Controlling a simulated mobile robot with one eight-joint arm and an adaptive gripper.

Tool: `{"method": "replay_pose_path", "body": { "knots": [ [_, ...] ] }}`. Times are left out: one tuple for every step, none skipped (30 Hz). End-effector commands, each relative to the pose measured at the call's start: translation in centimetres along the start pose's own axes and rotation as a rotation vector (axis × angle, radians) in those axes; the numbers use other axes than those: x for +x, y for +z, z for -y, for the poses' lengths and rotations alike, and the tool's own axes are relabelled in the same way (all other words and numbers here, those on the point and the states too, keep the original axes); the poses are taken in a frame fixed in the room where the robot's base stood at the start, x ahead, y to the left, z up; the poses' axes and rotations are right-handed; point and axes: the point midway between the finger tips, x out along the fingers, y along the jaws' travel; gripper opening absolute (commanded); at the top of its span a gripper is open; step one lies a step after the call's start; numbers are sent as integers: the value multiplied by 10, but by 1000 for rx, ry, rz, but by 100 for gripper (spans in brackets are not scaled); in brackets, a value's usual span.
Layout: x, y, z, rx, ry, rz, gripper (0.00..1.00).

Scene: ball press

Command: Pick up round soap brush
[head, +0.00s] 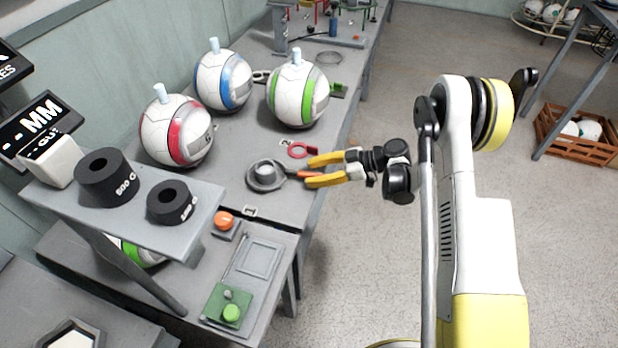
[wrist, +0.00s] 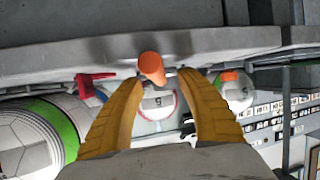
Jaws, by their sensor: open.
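A round grey dish (head: 265,175) stands near the right edge of the grey table. What looks like the round soap brush's orange handle (head: 308,174) sticks out from it toward my gripper (head: 311,171). The brush head cannot be told apart from the dish. In the wrist view the orange handle (wrist: 152,66) points at the camera, between the tips of my gripper (wrist: 160,78). My gripper is open, its yellow fingers on either side of the handle end. Whether they touch it cannot be told.
A red ring-shaped tool (head: 299,151) lies just behind the handle. Balls with green (head: 298,96), blue (head: 222,80) and red (head: 176,131) bands stand farther back and left. A shelf with black weights (head: 105,178) is at left.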

Motion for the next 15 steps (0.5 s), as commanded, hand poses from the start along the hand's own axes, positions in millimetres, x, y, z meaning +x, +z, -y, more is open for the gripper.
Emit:
{"method": "replay_pose_path", "body": {
  "knots": [
    [12,2,0,-2,-3,0,44],
    [17,1,0,-1,-4,0,44],
    [22,1,0,-1,-3,0,44],
    [26,1,-1,0,-2,0,44],
    [29,1,-1,0,-2,0,44],
    [32,0,-1,0,-1,0,44],
    [32,-1,-1,1,-1,0,44],
    [32,-1,-1,1,-1,0,44],
    [32,-2,-1,1,0,0,44],
    [31,-2,-1,1,0,0,44],
    [31,-2,-1,1,0,0,44],
    [31,-2,-1,1,0,0,44],
    [31,-2,-1,1,0,0,37],
    [31,-2,-1,1,0,0,28],
    [31,-2,-1,1,0,0,16]
  ]
}}
